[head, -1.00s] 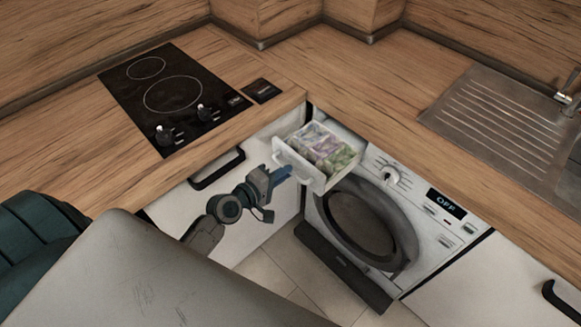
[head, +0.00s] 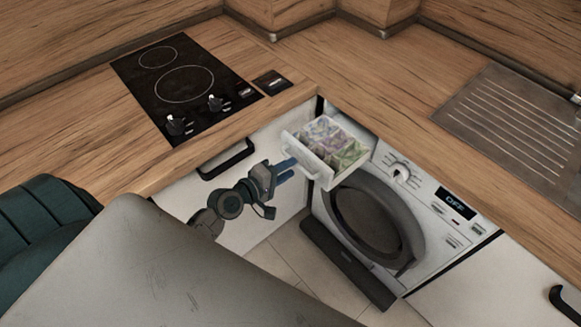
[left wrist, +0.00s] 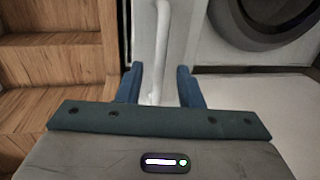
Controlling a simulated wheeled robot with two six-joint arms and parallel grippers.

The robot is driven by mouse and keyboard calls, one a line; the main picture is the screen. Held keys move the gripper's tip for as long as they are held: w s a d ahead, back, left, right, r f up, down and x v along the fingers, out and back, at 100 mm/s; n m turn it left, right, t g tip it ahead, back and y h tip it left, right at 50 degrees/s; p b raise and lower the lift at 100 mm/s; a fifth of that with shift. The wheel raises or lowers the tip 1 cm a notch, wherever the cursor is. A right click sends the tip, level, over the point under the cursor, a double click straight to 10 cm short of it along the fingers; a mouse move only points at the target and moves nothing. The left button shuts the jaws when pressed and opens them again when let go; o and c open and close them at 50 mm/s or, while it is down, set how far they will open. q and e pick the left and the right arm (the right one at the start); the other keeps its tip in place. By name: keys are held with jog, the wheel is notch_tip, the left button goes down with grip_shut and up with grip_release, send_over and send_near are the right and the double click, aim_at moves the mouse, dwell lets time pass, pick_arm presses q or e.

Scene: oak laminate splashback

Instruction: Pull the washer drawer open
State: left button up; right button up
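The washer drawer (head: 309,159) is pulled out from the upper left of the white washing machine (head: 400,215). Its compartments hold colourful packets (head: 335,143). My left gripper (head: 287,169) is at the drawer's front, with its blue fingers beside the handle. In the left wrist view, the fingers (left wrist: 160,84) are apart, and the white drawer handle (left wrist: 161,45) runs between them with gaps on both sides. My right gripper is not in view.
A black cooktop (head: 183,90) is set in the wooden counter at left. A cabinet with a black handle (head: 227,160) stands left of the washer. A metal sink drainer (head: 515,125) is at right. Tiled floor (head: 285,275) lies open below.

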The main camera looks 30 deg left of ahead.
pick_arm(q)
jog(key=v, duration=0.9)
jog(key=shift+s, duration=0.15)
jog(key=s+a+f+m+g+y, duration=0.2)
jog(key=s+a+f, duration=0.1)
jog(key=f, duration=0.8)
jog(key=s+a+f+m+g+y, duration=0.2)
jog(key=s+a+f, duration=0.1)
jog(key=f, duration=0.8)
jog(key=s+a+f+m+g+y, duration=0.1)
jog(key=s+a+f+m+g, duration=0.15)
jog(key=f, duration=0.85)
jog(key=s+d+f+m+g, duration=0.3)
jog(key=s+f+m, duration=0.1)
jog(key=s+f, duration=0.6)
jog(key=s+d+f+m+g+y, duration=0.1)
jog(key=s+d+f+m+g, duration=0.2)
jog(key=s+f, duration=0.7)
jog(key=s+m+g, duration=0.1)
jog(key=s, duration=0.2)
jog(key=shift+s+d, duration=0.2)
jog(key=shift+s, duration=0.1)
